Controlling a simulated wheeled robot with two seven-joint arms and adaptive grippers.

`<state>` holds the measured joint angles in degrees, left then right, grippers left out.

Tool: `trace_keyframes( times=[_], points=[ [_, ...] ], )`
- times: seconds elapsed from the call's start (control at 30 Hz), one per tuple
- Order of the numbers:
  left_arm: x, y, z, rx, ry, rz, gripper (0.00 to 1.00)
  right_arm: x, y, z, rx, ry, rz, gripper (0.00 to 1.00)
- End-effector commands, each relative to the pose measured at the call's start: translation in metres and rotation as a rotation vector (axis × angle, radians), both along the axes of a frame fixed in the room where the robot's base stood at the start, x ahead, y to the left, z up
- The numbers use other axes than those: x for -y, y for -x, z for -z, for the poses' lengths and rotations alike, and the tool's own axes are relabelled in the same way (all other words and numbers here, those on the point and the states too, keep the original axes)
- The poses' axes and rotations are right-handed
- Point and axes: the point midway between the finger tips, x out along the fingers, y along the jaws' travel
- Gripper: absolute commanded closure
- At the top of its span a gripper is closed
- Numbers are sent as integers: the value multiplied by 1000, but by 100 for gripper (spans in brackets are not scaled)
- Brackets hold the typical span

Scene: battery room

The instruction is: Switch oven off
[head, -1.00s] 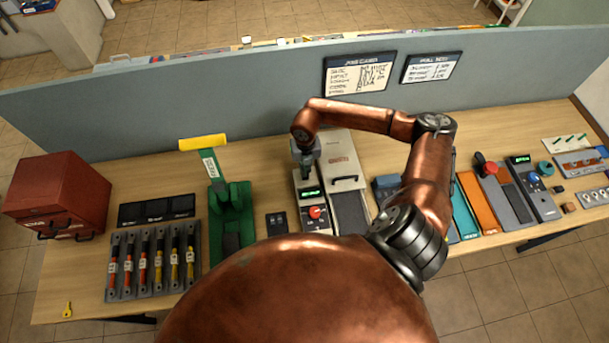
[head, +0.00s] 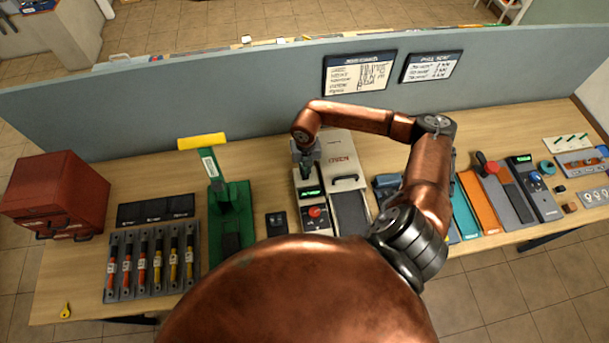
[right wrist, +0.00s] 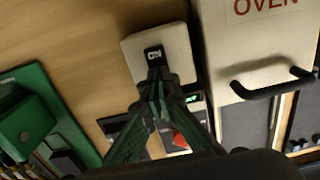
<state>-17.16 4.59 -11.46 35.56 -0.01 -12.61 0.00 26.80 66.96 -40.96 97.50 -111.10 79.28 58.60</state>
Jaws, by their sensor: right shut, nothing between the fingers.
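The oven is a white box (head: 341,158) with a black handle, standing right of my right gripper. In the right wrist view its white lid (right wrist: 262,50) carries a red OVEN label. Just left of it is a control unit with a lit green display (head: 310,193) and a red knob (head: 315,211). In the right wrist view, a black switch (right wrist: 154,56) with white lettering sits on the unit's pale top plate (right wrist: 178,52). My right gripper (right wrist: 157,80) is shut and empty, its tips at the lower end of the switch; contact is unclear. My left gripper is out of view.
A green lever press (head: 230,215) with a yellow handle stands left, beyond a small black panel (head: 276,223). A grey partition (head: 250,105) runs behind the table. Orange and teal trays and another control unit (head: 532,185) lie to the right.

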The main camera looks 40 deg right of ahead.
Motion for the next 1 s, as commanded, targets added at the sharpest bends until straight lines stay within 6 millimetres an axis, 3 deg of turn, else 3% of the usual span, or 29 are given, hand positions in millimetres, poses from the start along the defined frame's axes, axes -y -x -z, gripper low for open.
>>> trace_keyframes(
  times=[1.0],
  points=[
    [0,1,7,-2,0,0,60,0,0,9,0,0,-1,100]
  ],
)
